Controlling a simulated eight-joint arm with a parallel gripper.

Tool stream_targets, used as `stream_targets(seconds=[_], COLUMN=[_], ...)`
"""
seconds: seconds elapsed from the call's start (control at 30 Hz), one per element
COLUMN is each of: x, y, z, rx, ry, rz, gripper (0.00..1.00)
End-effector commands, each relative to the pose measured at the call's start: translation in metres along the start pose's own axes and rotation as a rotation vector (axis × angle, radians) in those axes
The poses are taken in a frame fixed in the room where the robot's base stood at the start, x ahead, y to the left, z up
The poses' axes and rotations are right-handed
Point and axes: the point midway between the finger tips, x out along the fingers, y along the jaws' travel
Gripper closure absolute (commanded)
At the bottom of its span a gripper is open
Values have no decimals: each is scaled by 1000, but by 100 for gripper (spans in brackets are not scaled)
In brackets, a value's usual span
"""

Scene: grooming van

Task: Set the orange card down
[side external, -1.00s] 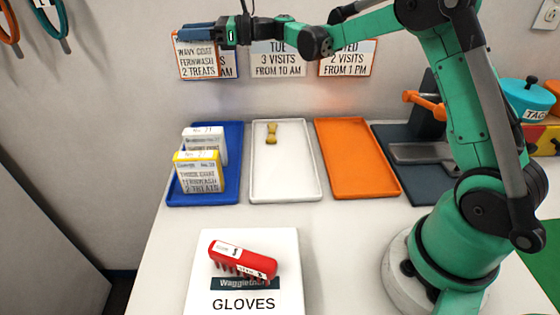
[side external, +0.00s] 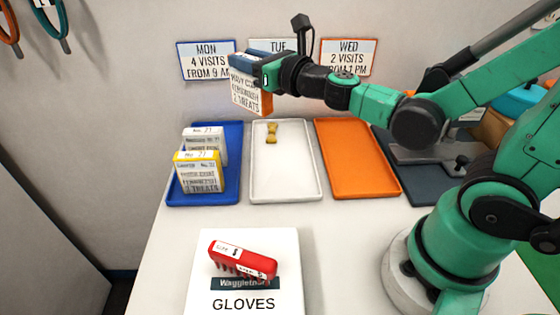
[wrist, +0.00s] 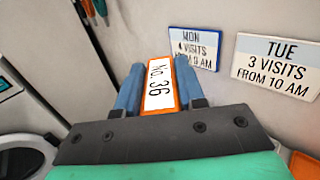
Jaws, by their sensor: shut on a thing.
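The orange card (side external: 245,92) is a thick block with an orange edge and a white face reading "WAVY COAT" and "2 TREATS". My gripper (side external: 250,66) is shut on its top and holds it upright in the air, above the back of the blue and white trays. In the wrist view the card's top edge, marked "No. 36", shows between my two blue fingers (wrist: 160,88). The blue tray (side external: 231,180) holds a yellow-edged card (side external: 199,174) and a white card (side external: 206,143). The white tray (side external: 285,178) holds a small bone-shaped treat (side external: 271,132). The orange tray (side external: 357,160) is empty.
Wall signs read MON (side external: 206,60), TUE (side external: 272,46) and WED (side external: 347,58). A dark scale-like stand (side external: 400,178) is right of the orange tray. Bare table lies between trays and box.

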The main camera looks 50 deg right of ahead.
Motion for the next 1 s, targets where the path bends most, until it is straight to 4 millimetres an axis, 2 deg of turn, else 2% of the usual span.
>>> stream_targets(seconds=[0.13,0.23,0.37,0.6,0.7,0.83,1.0], x=[-5,2,32,108,128,142,146], y=[-2,0,6,13,10,5,0], z=[-2,1,11,35,42,46,48], rx=[-1,-1,0,0,0,0,0], ry=[0,0,0,0,0,0,0], rz=[-17,3,93,404,528,658,751], gripper=[100,100,100,100,100,100,100])
